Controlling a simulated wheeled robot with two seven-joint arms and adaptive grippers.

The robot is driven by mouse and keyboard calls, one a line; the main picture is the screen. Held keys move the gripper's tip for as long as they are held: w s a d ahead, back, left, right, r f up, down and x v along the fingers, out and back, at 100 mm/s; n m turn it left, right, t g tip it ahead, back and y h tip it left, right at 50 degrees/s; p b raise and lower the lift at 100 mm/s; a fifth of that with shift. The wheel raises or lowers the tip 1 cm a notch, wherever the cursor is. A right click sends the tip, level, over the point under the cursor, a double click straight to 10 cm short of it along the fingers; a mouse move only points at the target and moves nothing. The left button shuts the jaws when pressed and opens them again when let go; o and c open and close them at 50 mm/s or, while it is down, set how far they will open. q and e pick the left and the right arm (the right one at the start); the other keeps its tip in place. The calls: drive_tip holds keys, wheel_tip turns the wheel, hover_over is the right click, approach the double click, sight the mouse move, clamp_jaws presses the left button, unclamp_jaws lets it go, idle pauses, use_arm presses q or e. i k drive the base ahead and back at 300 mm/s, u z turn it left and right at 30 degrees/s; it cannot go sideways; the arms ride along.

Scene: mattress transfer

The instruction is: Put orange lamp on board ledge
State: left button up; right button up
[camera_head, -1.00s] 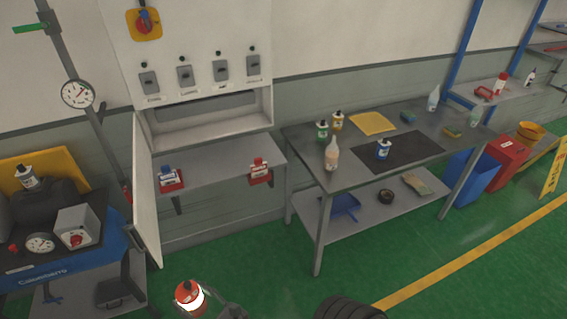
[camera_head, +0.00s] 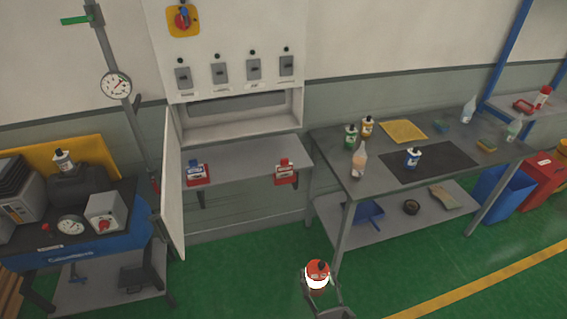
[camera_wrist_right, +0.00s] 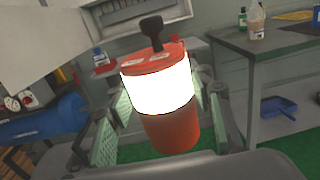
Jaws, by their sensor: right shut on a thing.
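The orange lamp (camera_head: 318,268) is at the bottom centre of the head view, with a glowing white band. My right gripper (camera_head: 316,282) is shut on it and holds it upright above the green floor. In the right wrist view the lamp (camera_wrist_right: 160,95) stands between the two fingers, tilted slightly. The board is the white wall cabinet with a row of switches. Its grey ledge (camera_head: 240,164) sticks out below the recess, and the lamp is in front of and below it in the picture. My left gripper is not in view.
Two red-based items, one left (camera_head: 196,174) and one right (camera_head: 286,171), sit on the ledge, with free room between them. An open white door (camera_head: 172,195) stands at its left. A workbench (camera_head: 350,180) with bottles is to the right, a blue machine (camera_head: 75,250) to the left.

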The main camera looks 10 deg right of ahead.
sight(261, 168)
drive_tip(key=i, duration=1.45)
